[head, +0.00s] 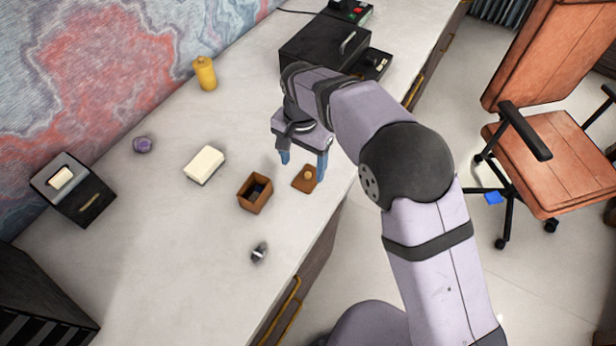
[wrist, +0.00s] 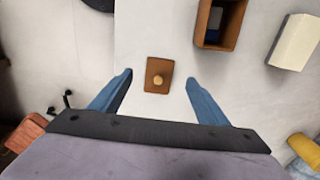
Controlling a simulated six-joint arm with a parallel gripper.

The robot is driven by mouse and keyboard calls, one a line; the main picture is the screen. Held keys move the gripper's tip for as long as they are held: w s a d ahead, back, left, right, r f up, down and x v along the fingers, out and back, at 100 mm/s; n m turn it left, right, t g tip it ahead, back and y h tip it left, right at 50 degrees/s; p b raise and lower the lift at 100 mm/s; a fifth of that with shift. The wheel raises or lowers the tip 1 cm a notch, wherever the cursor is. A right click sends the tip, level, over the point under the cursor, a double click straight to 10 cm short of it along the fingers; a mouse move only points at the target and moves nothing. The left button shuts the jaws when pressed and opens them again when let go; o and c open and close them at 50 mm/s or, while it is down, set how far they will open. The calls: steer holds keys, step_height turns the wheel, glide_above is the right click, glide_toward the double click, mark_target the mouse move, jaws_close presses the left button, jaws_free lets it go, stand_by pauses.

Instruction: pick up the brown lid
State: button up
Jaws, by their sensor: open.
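The brown lid (head: 301,184) is a small flat square with a round tan knob, lying on the pale desk top near its front edge. In the wrist view the lid (wrist: 152,68) lies ahead of and between the two blue fingers. My gripper (head: 304,166) is open and empty, above the desk near the lid. It also shows in the wrist view (wrist: 160,78), with the fingers apart on either side and not touching the lid. The open brown box (head: 255,193) stands to the left of the lid, with something dark inside.
A white block (head: 204,165), a purple item (head: 143,145), a yellow bottle (head: 204,73) and a small dark-and-silver item (head: 259,252) are spread on the desk. A black box with a handle (head: 325,47) stands at the back. The desk's edge is close to the lid.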

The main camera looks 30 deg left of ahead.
mark_target(303, 185)
steer(key=shift+f+p, duration=1.1)
steer(key=shift+f, duration=2.35)
steer(key=c, duration=1.1)
